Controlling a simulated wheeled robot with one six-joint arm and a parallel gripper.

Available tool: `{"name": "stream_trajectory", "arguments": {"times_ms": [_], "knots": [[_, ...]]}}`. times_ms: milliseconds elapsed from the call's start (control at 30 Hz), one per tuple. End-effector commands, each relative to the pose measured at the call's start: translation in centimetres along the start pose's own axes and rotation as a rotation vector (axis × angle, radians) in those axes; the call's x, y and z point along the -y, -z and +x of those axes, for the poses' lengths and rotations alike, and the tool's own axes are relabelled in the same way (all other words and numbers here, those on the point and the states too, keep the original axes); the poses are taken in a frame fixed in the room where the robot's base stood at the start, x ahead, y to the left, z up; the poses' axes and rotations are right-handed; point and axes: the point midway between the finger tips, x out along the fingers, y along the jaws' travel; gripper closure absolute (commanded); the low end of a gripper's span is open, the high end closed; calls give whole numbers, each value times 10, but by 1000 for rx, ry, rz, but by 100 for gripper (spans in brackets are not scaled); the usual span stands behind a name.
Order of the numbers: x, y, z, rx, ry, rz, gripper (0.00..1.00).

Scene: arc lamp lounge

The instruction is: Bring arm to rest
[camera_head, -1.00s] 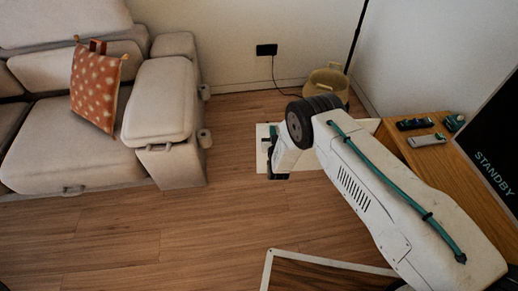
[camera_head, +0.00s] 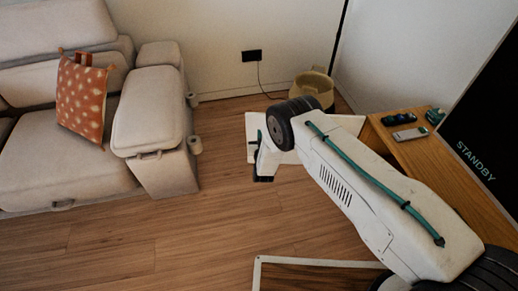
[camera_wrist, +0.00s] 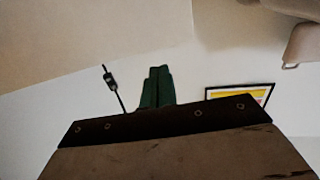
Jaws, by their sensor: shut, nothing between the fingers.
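My arm reaches from the lower right to the middle of the head view, bent down at its dark wheel-like joint. My gripper (camera_head: 263,178) hangs at its end as a small dark tip above the wood floor, beside a white panel (camera_head: 252,140); the height gap is hard to judge. In the wrist view the dark green fingers of my gripper (camera_wrist: 157,70) stand together, with nothing seen between them. A dark band with screws and a brown surface fill the bottom of that view.
A beige sofa (camera_head: 152,120) with an orange cushion (camera_head: 84,98) stands left. A basket (camera_head: 313,88) is by the back wall. A wooden table (camera_head: 425,150) with small devices (camera_head: 410,134) and a black STANDBY screen (camera_head: 480,130) are right. Floor at lower left is clear.

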Motion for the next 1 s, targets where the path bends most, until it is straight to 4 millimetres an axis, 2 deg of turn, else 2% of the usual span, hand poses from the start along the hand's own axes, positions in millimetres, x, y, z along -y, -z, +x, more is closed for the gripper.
{"name": "stream_trajectory", "arguments": {"times_ms": [33, 200, 400, 567, 767, 867, 967, 1000], "knots": [[3, 0, -14, 3, 3, -1, 100], [8, 0, -53, 3, 5, -1, 100], [10, 0, -83, 1, 4, -1, 100], [10, 0, -92, 0, 3, 1, 100], [10, -1, -93, 5, 3, 1, 100], [11, -12, -93, 59, 6, 2, 100], [12, -40, -101, 194, 23, -4, 100], [12, -56, -109, 271, 33, -11, 100]]}}
